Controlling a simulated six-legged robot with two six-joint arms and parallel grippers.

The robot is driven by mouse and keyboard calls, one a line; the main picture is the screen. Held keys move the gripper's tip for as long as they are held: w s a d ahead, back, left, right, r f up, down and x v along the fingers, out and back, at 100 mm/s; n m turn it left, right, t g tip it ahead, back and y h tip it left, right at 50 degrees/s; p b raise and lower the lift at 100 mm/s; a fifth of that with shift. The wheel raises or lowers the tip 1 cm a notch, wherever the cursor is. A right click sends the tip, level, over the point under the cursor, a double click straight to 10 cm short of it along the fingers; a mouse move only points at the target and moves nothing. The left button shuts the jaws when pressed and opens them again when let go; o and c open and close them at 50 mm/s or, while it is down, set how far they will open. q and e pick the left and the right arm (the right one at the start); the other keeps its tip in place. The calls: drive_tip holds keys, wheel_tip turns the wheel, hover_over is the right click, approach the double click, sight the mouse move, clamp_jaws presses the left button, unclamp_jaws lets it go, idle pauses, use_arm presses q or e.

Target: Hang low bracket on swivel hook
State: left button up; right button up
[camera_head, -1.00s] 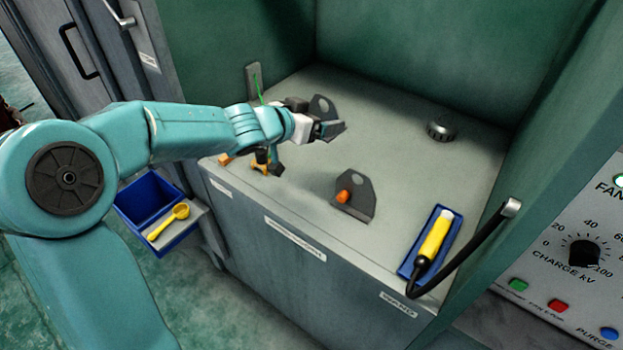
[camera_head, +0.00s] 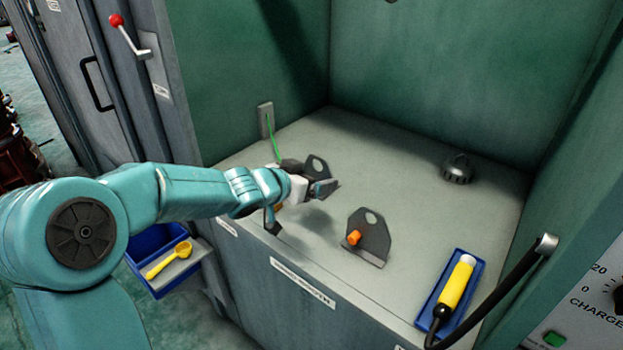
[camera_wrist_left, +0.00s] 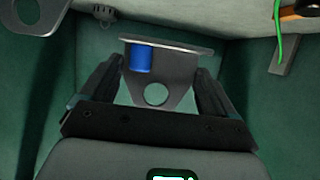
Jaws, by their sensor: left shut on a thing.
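My left gripper (camera_head: 307,178) is above the near left part of the grey counter, shut on a dark grey bracket (camera_head: 327,174) with a round hole. In the left wrist view the gripper's fingers (camera_wrist_left: 155,88) stand on either side of this bracket (camera_wrist_left: 178,86); its flange points away from the palm and a blue plug sits at one side. A second dark grey bracket (camera_head: 378,234) with a hole and an orange plug stands on the counter, right of the gripper. I cannot make out the swivel hook. My right gripper is not in view.
A dark round knob-like part (camera_head: 457,169) sits at the back right. A blue tray (camera_head: 424,317) with a yellow-handled wand is at the front right, its black hose rising beside it. A green wire hangs from a wall plate (camera_head: 265,120). The counter's middle is clear.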

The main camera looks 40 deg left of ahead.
sight(310, 229)
use_arm(q)
wheel_tip(310, 229, down, 12)
drive_tip(key=b, duration=0.4)
drive_tip(key=shift+r+b, duration=0.2)
drive_tip(key=shift+b, duration=0.1)
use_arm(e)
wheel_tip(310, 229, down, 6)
use_arm(q)
drive_tip(key=shift+f, duration=0.25)
drive_tip(key=o, duration=1.2)
drive_tip(key=shift+o, duration=0.2)
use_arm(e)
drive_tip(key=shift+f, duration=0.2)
use_arm(q)
drive_tip(key=shift+s, duration=0.15)
